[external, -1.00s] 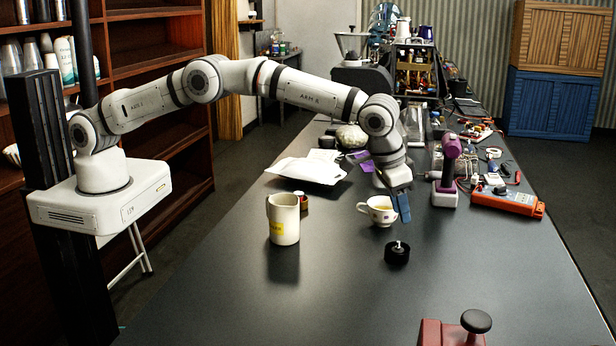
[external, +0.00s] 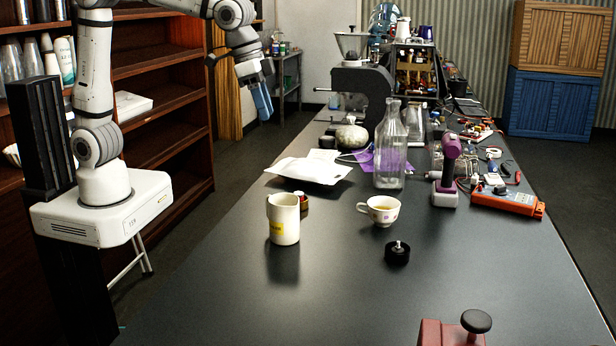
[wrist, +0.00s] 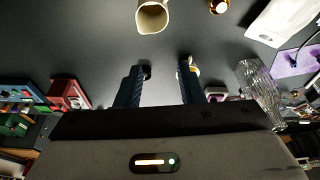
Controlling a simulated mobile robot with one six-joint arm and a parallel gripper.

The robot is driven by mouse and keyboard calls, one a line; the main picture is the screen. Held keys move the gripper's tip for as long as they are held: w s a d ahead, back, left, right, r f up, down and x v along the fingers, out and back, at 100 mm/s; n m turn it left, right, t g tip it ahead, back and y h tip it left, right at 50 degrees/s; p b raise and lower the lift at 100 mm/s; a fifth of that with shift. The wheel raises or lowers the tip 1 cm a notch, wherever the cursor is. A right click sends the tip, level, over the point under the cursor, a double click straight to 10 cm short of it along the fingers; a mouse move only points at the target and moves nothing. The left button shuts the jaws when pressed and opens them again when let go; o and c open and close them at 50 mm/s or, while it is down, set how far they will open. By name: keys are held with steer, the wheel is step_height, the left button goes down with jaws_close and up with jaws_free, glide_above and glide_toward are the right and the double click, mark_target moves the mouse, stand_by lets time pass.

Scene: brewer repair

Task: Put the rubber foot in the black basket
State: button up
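The rubber foot (external: 396,254) is a short black cylinder with a metal stud on top. It stands on the dark table in front of the white cup (external: 383,211). In the wrist view a small dark shape beside the left fingertip may be it, partly hidden. My gripper (external: 264,104) is raised at the upper left, well away from the foot, with blue fingers pointing down. In the wrist view the fingers of my gripper (wrist: 160,75) are apart with nothing held between them. I cannot make out a black basket in either view.
A cream pitcher (external: 284,219), a small brown jar (external: 303,201) and a white packet (external: 310,170) stand or lie left of the cup. A tall glass bottle (external: 390,150) and a purple drill (external: 447,170) are behind. The front middle of the table (external: 320,300) is clear.

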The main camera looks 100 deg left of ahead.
steer(key=s+f+b, duration=0.1)
steer(key=s+f, duration=0.3)
steer(key=s, duration=0.8)
steer(key=s+f+m+b, duration=0.1)
steer(key=s+f, duration=0.2)
steer(key=s, duration=1)
steer(key=shift+a+f+m, duration=0.3)
steer(key=shift+a+f, duration=0.05)
steer(key=shift+f, duration=0.05)
